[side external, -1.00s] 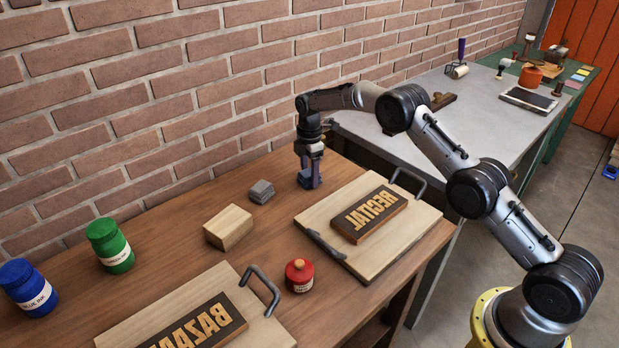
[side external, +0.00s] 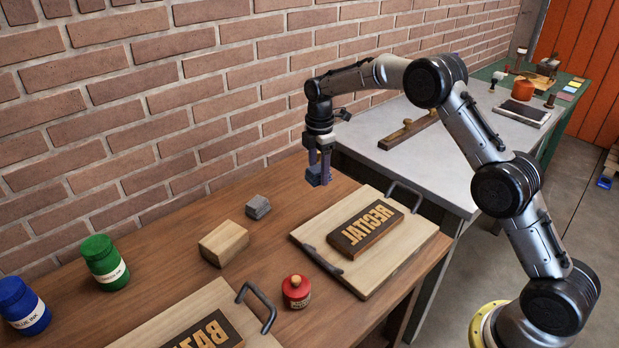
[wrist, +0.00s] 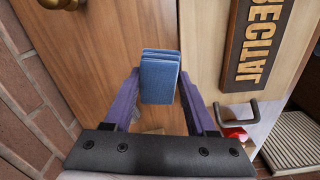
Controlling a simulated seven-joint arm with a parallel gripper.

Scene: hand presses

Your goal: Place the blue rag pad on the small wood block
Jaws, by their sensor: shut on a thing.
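The blue rag pad (side external: 318,177) is gripped between the fingertips of my gripper (side external: 320,165) and hangs above the wooden bench. In the wrist view the folded blue pad (wrist: 160,78) sits between the two purple fingers of my gripper (wrist: 160,90). The small wood block (side external: 223,243) lies on the bench in the side view, to the left of and below my gripper in the picture. Its top is bare. I cannot make it out clearly in the wrist view.
A grey pad (side external: 258,207) lies behind the wood block. The RECITAL plate (side external: 366,227) lies on a handled board (side external: 412,245) to the right. A red bottle (side external: 296,291) stands in front, a green ink jar (side external: 104,262) at left. The brick wall (side external: 150,110) runs behind.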

